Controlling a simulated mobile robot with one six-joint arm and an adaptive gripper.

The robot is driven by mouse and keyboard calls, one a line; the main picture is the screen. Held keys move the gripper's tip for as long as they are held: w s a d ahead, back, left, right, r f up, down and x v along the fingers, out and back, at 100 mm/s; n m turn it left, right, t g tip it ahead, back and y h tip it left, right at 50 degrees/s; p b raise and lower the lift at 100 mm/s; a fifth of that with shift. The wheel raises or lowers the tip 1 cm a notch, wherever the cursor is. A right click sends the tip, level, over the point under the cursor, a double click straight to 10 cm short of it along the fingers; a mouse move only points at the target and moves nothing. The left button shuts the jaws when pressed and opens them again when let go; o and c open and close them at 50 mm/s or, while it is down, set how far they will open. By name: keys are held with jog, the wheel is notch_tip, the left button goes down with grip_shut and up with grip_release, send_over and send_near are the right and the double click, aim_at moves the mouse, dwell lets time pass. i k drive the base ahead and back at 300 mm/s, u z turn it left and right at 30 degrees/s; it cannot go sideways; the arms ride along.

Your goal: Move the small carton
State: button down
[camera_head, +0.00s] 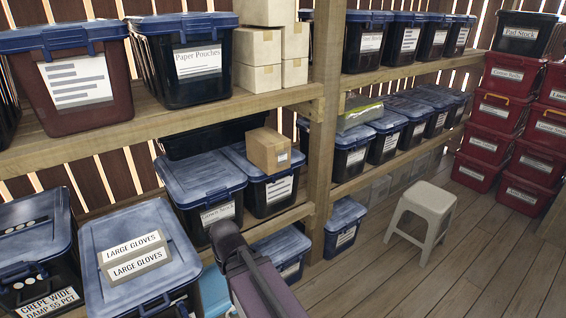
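A small brown carton (264,152) sits upright on the blue lid of a dark bin (273,187) on the middle shelf, left of the wooden post. It has a small pale label on its front. Part of my arm, dark and purple-grey, shows at the bottom centre, in front of and below the carton. I cannot make out my gripper's fingers in this view. Nothing of mine touches the carton.
Cream boxes (257,78) are stacked on the shelf above. A wooden post (322,130) stands right of the carton. A blue-lidded bin (202,180) is beside it. A stool (424,205) stands on open floor, with red bins (499,112) beyond.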

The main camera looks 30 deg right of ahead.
aim_at(266, 149)
jog(key=i, duration=0.85)
